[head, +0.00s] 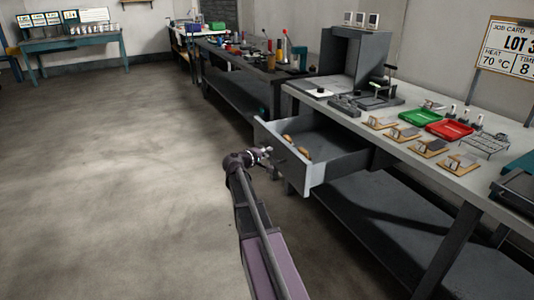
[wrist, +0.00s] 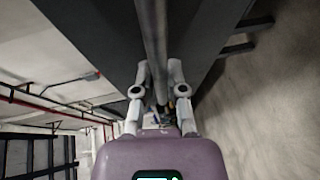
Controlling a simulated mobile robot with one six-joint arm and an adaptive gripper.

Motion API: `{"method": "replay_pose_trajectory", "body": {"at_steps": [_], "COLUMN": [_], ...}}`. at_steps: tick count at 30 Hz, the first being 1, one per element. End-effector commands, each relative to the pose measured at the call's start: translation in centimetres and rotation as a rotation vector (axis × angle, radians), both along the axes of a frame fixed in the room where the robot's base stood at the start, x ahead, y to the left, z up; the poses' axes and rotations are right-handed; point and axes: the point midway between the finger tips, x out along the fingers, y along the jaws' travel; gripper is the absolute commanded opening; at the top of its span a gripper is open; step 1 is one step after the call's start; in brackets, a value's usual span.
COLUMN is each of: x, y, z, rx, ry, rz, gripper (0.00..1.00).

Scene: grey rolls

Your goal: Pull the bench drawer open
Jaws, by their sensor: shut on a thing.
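The bench drawer (head: 298,178) stands well out from under the grey workbench (head: 440,165) in the head view, its inside showing. A few tan items (head: 303,152) lie in it near its front. My gripper (head: 265,152) is at the outer face of the drawer front. In the wrist view, my gripper's fingers (wrist: 158,70) are shut on the drawer handle (wrist: 153,28), a grey bar running between them. The dark drawer front (wrist: 95,30) fills much of the top of that view. The exact finger contact is partly hidden.
Green tray (head: 418,117), red tray (head: 449,129) and several wooden-based fixtures (head: 428,148) sit on the benchtop. A lower shelf (head: 375,215) runs under the bench. A second cluttered bench (head: 240,95) stands behind. The floor (head: 110,180) to the left is clear.

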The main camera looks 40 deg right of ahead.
Motion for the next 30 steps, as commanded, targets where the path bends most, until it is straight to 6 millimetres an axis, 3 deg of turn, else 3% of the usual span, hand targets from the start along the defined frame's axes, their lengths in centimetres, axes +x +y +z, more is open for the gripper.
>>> {"method": "replay_pose_trajectory", "body": {"at_steps": [8,9,12,30], "x": [0.0,0.0,-0.1,-0.4], "y": [-0.9,-1.0,-1.2,-1.2], "z": [0.1,0.1,0.1,0.0], "rx": [-0.002,-0.002,-0.002,-0.001], "ry": [-0.001,-0.001,-0.001,0.000], "rz": [-0.002,-0.003,-0.006,-0.010], "gripper": [0.00,0.22,0.51,0.51]}}
